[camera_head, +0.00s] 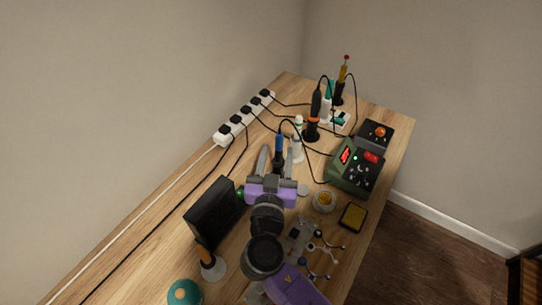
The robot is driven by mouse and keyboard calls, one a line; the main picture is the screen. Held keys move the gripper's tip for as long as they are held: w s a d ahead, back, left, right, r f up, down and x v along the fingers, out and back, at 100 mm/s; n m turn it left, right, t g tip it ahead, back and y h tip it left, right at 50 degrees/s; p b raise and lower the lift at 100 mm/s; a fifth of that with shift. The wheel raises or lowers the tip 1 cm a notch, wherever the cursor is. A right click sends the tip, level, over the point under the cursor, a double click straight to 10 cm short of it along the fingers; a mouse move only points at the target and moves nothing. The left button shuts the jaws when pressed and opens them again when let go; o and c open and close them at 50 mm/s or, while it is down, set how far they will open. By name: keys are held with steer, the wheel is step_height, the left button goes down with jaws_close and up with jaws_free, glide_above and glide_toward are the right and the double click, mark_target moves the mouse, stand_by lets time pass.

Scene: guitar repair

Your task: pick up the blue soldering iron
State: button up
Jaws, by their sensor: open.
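The blue soldering iron (279,143) stands upright in a dark holder toward the middle of the workbench, with a black cable arching from its top. My gripper (277,149) is open, with one grey finger to the left of the iron and one to the right in the picture. The lower part of the iron and its holder are partly hidden by my gripper. I cannot tell from this one view whether the fingers touch the iron or how deep it sits between them.
A white power strip (243,119) runs along the wall side. An orange-and-black iron (315,103) stands behind. A green soldering station (355,168) is at the right. A black box (215,208) stands left of my arm. Cables cross the wooden bench (165,205).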

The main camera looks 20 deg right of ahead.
mark_target(280, 133)
steer(key=p+x, duration=0.1)
steer(key=x, duration=0.1)
steer(key=p+x, duration=0.1)
steer(key=x, duration=0.4)
steer(key=shift+w+d+r+p, duration=0.2)
steer(key=shift+r+p, duration=0.1)
steer(key=shift+p, duration=0.1)
steer(key=shift+c, duration=0.2)
jaws_close()
